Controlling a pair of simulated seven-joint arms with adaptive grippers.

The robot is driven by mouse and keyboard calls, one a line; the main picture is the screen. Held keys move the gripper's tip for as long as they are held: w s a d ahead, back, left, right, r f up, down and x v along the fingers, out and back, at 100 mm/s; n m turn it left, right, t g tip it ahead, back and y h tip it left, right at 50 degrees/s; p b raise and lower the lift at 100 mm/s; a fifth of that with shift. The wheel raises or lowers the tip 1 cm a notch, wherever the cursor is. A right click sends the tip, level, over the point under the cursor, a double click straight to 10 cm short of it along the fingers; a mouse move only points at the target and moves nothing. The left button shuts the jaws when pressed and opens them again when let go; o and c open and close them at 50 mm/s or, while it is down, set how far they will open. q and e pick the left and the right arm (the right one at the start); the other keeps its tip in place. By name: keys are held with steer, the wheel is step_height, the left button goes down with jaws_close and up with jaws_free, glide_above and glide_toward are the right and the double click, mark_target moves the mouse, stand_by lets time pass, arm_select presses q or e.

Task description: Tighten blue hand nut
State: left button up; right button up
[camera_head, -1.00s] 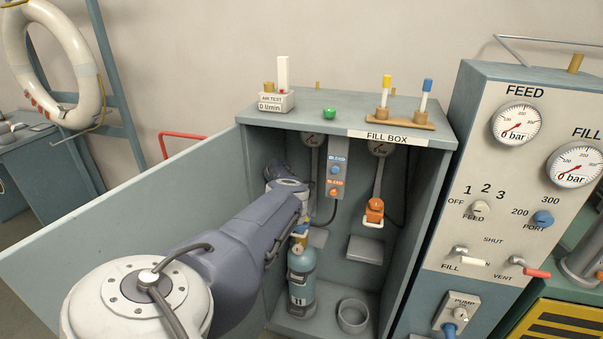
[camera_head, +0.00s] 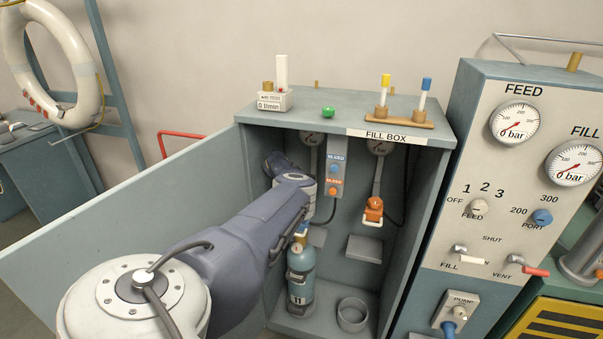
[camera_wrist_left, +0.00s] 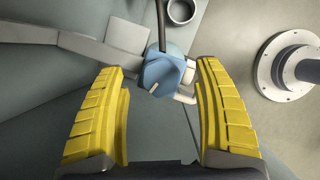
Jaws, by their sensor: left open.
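The blue hand nut (camera_wrist_left: 165,68) hangs at the end of a dark hose in the left wrist view, with a pale fitting beside it. My left gripper (camera_wrist_left: 160,70) is open, its yellow fingers on either side of the nut near the tips. I cannot tell whether either finger touches it. In the head view my left arm reaches into the fill box (camera_head: 436,200) and hides most of that gripper. A blue-grey cylinder (camera_head: 301,278) marked 11 stands upright on the box floor just below the gripper. My right gripper is out of view.
The box's open door (camera_head: 120,235) stands to the left. An orange hand nut (camera_head: 374,207) hangs on another hose at the right inside the box. An empty ring holder (camera_head: 352,314) sits on the floor right of the cylinder. A gauge panel (camera_head: 490,190) stands to the right.

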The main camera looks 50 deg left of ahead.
arm_select(q)
step_height(320, 180, up, 8)
steer(key=shift+f, duration=0.2)
stand_by(0.5)
steer(key=f+m+g+y, duration=0.1)
steer(key=f+m, duration=0.2)
steer(key=m, duration=0.3)
steer(key=f+m+g, duration=0.1)
steer(key=f+m, duration=0.2)
steer(key=m, duration=0.2)
steer(key=f+m+g+y, duration=0.1)
steer(key=f+m, duration=0.3)
steer(key=m, duration=0.2)
steer(key=shift+s+d+f+m+g+y, duration=0.1)
steer(key=shift+s+d+m+g+y, duration=0.05)
steer(key=shift+d+m+g+y, duration=0.2)
stand_by(0.5)
steer(key=c, duration=1.2)
